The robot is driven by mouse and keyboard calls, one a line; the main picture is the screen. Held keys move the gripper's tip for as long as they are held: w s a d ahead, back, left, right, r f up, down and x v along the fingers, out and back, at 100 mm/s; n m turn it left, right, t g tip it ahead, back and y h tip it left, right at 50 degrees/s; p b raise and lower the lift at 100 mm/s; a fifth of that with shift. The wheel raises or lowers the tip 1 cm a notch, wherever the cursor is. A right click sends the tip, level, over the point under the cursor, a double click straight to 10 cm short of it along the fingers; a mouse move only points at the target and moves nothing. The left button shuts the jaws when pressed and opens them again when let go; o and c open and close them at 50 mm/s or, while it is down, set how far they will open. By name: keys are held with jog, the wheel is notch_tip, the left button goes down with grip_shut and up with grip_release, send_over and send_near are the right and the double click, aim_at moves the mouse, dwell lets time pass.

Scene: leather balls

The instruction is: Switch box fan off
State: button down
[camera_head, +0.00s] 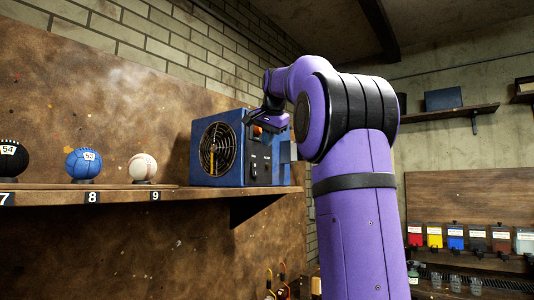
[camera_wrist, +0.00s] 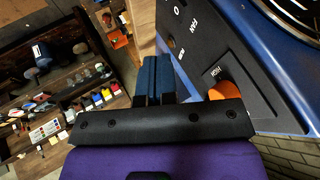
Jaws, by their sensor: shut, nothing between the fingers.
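The blue box fan (camera_head: 222,152) stands at the right end of the wall shelf, its round grille facing out. Its dark control panel (camera_head: 260,162) is to the right of the grille, with an orange knob (camera_head: 257,131) near the top. In the wrist view the panel (camera_wrist: 195,45) is tilted and marked FAN, O and HIGH, and the orange knob (camera_wrist: 226,91) sits beside HIGH. My gripper (camera_wrist: 155,75) is shut and empty. In that view its fingers are left of the knob, beside the panel. I cannot tell whether they touch the fan.
Black (camera_head: 12,158), blue (camera_head: 83,163) and white (camera_head: 142,167) balls sit on the same shelf (camera_head: 120,198), left of the fan. A brick wall is behind. Several coloured dispensers (camera_head: 455,238) line the far wall on the right.

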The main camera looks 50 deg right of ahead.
jog(key=shift+w+r+v, duration=0.1)
jog(key=shift+w+v, duration=0.1)
jog(key=shift+v, duration=0.95)
jog(key=shift+w+r+v, duration=0.15)
jog(key=shift+w+v, duration=0.05)
jog(key=shift+v, duration=1)
jog(key=s+a+f+n+y, duration=0.25)
jog(key=a+f+n, duration=0.25)
jog(key=a+f, duration=0.55)
jog(key=s+a+f+n, duration=0.3)
jog(key=s+a+f, duration=0.3)
jog(key=f, duration=0.3)
jog(key=s+a+f+n+y, duration=0.1)
jog(key=s+a+f+n, duration=0.3)
jog(key=f, duration=0.6)
jog(key=s+a+f+n+g+y, duration=0.1)
jog(key=s+a+f+n, duration=0.2)
jog(key=s+a+f, duration=0.6)
jog(key=shift+a+f+n, duration=0.3)
jog(key=shift+a+f, duration=0.4)
jog(key=shift+a, duration=0.1)
